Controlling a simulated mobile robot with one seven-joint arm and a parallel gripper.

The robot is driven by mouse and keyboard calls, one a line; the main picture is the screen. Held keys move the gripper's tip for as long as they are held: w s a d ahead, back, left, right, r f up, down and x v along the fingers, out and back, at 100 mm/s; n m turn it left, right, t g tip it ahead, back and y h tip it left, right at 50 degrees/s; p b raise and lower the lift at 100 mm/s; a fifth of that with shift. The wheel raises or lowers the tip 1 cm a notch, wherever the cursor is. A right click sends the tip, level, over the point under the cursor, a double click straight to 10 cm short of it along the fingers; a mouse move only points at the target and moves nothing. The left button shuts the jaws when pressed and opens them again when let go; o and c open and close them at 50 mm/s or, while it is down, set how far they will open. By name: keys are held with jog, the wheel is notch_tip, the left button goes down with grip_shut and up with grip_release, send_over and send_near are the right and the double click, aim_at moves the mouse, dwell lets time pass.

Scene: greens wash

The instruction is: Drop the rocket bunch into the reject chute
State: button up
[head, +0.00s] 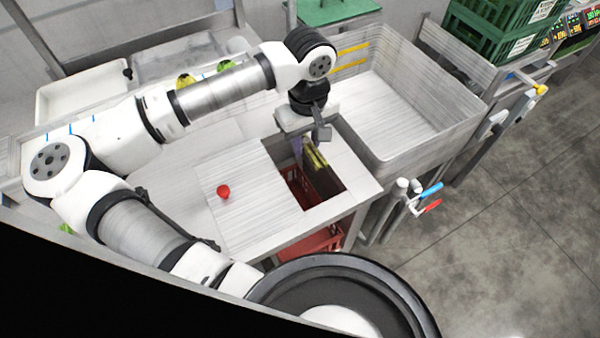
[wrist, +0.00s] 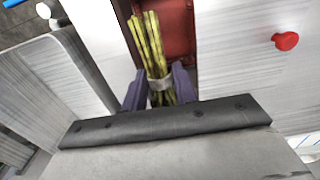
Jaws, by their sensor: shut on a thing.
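My gripper (wrist: 160,88) is shut on the rocket bunch (wrist: 153,45), seen in the wrist view as yellow-green stems tied with a pale band. The stems point away from the gripper, over the red inside of the opening. In the head view the bunch (head: 315,156) shows below my gripper (head: 298,146), at the reject chute (head: 325,205), a rectangular opening in the steel counter. A red crate (head: 300,187) shows down inside the opening. The leafy end of the bunch is hidden in the wrist view.
A red knob-like object (head: 223,191) stands on the counter left of the opening. Green crates (head: 505,30) are stacked at the back right. A white tray (head: 85,95) lies at the left.

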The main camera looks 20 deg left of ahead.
jog(key=shift+s+f+b, duration=0.1)
jog(key=shift+f+b, duration=0.35)
jog(key=shift+f, duration=2.25)
jog(key=o, duration=1.1)
jog(key=shift+c, duration=0.2)
notch_tip(320, 180, up, 14)
jog(key=b, duration=0.3)
jog(key=shift+f, duration=0.1)
